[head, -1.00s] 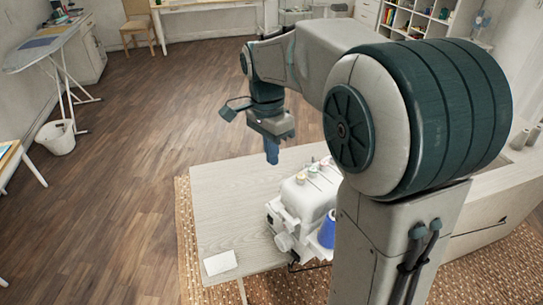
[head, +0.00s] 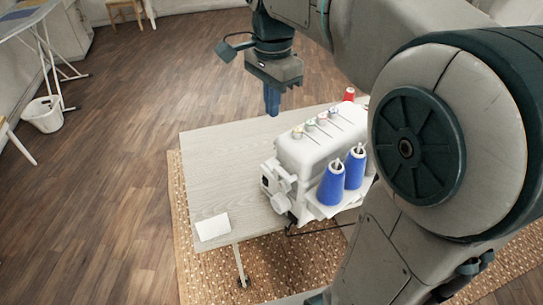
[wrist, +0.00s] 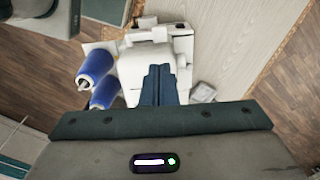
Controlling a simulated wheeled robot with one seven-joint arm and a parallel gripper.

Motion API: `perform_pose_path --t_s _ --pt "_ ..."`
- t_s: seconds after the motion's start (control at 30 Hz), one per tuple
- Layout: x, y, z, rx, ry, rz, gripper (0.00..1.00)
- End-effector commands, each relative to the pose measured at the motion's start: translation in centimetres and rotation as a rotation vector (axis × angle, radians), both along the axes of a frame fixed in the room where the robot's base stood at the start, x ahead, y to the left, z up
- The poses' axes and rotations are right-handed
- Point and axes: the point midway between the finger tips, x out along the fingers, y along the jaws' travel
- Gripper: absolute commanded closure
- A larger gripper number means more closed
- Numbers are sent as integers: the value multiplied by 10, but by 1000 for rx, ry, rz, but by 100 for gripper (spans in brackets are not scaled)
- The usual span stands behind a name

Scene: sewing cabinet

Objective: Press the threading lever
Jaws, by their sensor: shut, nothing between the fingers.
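A white sewing machine (head: 318,150) with thread cones stands on a pale wooden table (head: 215,165). It also shows in the wrist view (wrist: 140,70), below my gripper. I cannot make out the threading lever at this size. Knobs (head: 279,185) show on the machine's left end in the head view. My gripper (head: 271,103) points down with its fingers together and empty. In the head view it hangs above and behind the machine, apart from it. In the wrist view the fingers (wrist: 158,85) cover part of the machine.
Two blue thread cones (head: 331,184) stand on the machine's near side, and a red one (head: 349,94) stands behind. A white card (head: 212,227) lies at the table's front left corner. The table's left part is bare. A woven rug (head: 285,272) lies underneath.

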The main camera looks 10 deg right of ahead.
Motion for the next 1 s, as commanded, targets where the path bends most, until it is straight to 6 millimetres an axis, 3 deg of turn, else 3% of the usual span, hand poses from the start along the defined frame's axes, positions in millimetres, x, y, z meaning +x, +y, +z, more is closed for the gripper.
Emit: perform_pose_path --t_s 0.23,0.37,0.8,1.0 --pt "0 0 -2 0 1 0 100" --pt "0 0 -14 0 3 0 100" --pt "-1 0 -103 0 5 0 100" --pt "0 0 -130 0 3 0 100"
